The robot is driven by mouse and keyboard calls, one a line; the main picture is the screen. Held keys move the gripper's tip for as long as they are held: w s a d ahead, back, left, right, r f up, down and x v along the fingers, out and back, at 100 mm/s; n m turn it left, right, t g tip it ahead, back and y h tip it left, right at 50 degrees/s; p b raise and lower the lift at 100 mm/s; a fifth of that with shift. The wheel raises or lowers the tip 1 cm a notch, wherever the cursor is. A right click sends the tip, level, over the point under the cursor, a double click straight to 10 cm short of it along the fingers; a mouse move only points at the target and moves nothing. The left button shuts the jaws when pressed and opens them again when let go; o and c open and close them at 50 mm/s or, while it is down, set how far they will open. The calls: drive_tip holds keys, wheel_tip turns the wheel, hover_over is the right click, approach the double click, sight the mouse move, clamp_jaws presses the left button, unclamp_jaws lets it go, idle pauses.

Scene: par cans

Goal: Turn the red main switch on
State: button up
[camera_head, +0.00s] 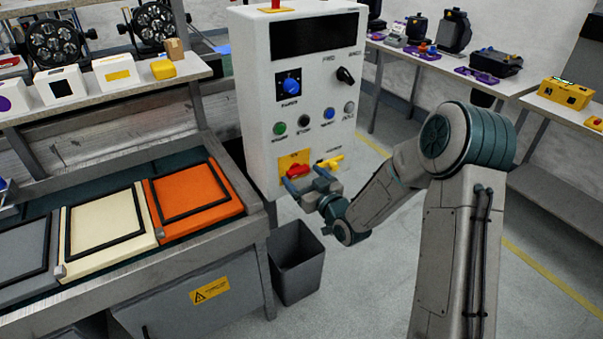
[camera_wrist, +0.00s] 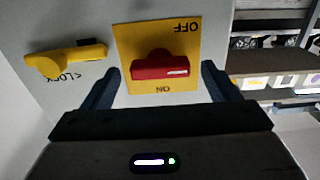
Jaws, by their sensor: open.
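The red main switch (camera_head: 298,171) sits on a yellow plate low on the front of the white control cabinet (camera_head: 255,100). In the wrist view the red switch (camera_wrist: 160,68) shows as a handle lying across the plate (camera_wrist: 185,45), which reads OFF and ON upside down. My gripper (camera_head: 308,184) is in front of the plate. In the wrist view its two fingers (camera_wrist: 160,88) stand apart on either side of the switch, with gaps to it. Nothing is held. I cannot tell how far the fingertips are from the panel.
A yellow lock handle (camera_wrist: 68,60) sits beside the plate; it also shows in the head view (camera_head: 331,161). A blue knob (camera_head: 291,84) and several buttons are above. A grey bin (camera_head: 296,262) stands below, and a workbench (camera_head: 250,205) is at left.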

drive_tip(key=shift+w+a, duration=0.4)
drive_tip(key=shift+w, duration=0.15)
drive_tip(key=c, duration=1)
